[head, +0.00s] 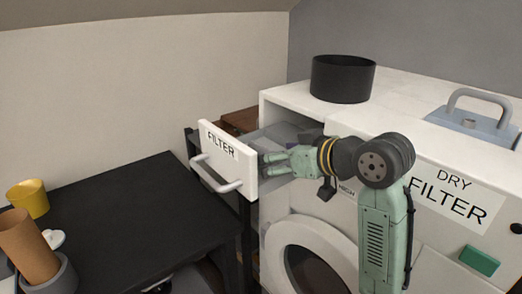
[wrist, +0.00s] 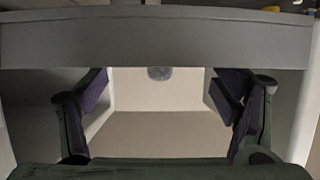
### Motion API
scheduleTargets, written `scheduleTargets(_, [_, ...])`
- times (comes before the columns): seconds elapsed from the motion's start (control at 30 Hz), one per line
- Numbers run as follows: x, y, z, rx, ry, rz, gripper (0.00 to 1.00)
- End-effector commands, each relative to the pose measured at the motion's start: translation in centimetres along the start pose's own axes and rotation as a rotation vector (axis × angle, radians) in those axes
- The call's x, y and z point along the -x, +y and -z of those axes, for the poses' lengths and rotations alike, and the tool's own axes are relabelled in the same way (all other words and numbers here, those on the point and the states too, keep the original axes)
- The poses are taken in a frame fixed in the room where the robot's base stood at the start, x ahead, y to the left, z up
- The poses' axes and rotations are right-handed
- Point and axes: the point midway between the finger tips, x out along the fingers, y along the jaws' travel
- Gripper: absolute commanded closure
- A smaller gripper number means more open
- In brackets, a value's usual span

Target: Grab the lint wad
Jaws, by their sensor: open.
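The drawer front (head: 228,158) labelled FILTER is pulled out from the white dryer (head: 300,195). My gripper (head: 272,159) is close behind that front, over the drawer's see-through body. In the wrist view its two fingers (wrist: 160,92) stand wide apart with nothing between their pads. A small grey rounded thing, likely the lint wad (wrist: 159,73), shows in the middle of the wrist view, beyond the fingertips. Its upper part is cut off by a grey bar (wrist: 155,45) crossing the picture. I cannot make out the wad in the head view.
A black cylindrical pot (head: 342,80) stands on the dryer top, with a grey handled lid (head: 470,125) to its right. A black table (head: 140,220) at left carries a yellow cup (head: 28,199) and a brown tube in a grey holder (head: 28,245). Much of the tabletop is bare.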

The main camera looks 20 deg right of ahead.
Motion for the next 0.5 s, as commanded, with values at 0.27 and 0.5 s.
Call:
scheduleTargets(0.27, [-2.2, 0.0, 0.1, 0.001, 0.001, -0.001, 0.18])
scheduleTargets(0.5, [-2.1, 0.0, 0.0, 0.001, 0.001, -0.001, 0.24])
